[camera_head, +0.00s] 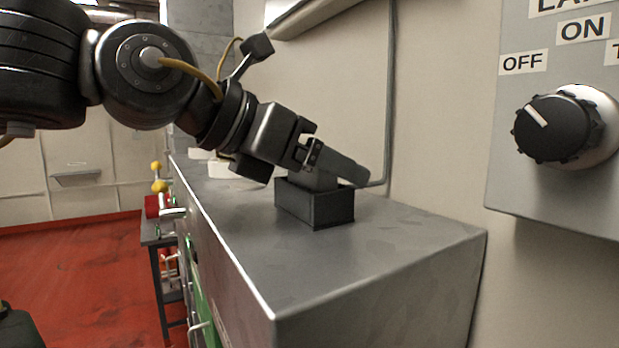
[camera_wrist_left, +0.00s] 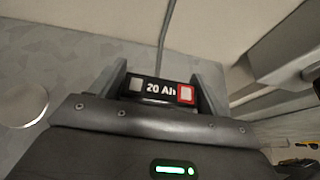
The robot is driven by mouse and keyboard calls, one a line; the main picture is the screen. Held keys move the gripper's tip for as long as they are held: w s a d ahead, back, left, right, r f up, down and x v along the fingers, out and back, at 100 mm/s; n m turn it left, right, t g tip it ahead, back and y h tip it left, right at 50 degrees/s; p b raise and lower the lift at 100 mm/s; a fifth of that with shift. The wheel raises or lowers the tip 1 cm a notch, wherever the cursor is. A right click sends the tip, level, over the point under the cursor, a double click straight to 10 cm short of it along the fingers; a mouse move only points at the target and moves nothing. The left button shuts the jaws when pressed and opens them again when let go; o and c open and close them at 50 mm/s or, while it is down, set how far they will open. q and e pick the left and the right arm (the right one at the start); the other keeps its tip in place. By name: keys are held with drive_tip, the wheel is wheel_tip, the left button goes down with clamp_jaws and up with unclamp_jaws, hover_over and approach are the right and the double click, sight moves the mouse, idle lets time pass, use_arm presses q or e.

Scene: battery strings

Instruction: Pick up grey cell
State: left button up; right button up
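A dark box with a raised rim (camera_head: 315,208) stands on the grey cabinet top in the head view. My left gripper (camera_head: 345,172) is directly over it, its fingers angled down to the right. In the left wrist view a cell's dark label (camera_wrist_left: 160,88) reads "20 Ah", with a pale square at its left and a red-framed square at its right. The fingers of my left gripper (camera_wrist_left: 162,82) flank this cell closely on both sides. Whether they press on it is unclear. The cell's body is mostly hidden by the gripper. My right gripper is not in view.
The cabinet top (camera_head: 370,260) is clear in front of the box. A wall (camera_head: 430,130) runs close behind it. A control panel with a black knob (camera_head: 553,128) is at the right. Pale objects (camera_head: 235,168) stand farther along the top.

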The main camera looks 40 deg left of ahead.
use_arm(q)
drive_tip(key=shift+w, duration=0.15)
drive_tip(key=c, duration=0.9)
drive_tip(key=shift+o, duration=0.2)
drive_tip(key=shift+r, duration=0.1)
drive_tip(key=shift+r, duration=0.55)
drive_tip(key=s+d+r+b, duration=0.2)
drive_tip(key=s+d+r, duration=0.1)
drive_tip(key=s+r, duration=0.8)
drive_tip(key=s, duration=0.2)
drive_tip(key=shift+s+d+r, duration=0.3)
drive_tip(key=shift+d+r, duration=0.05)
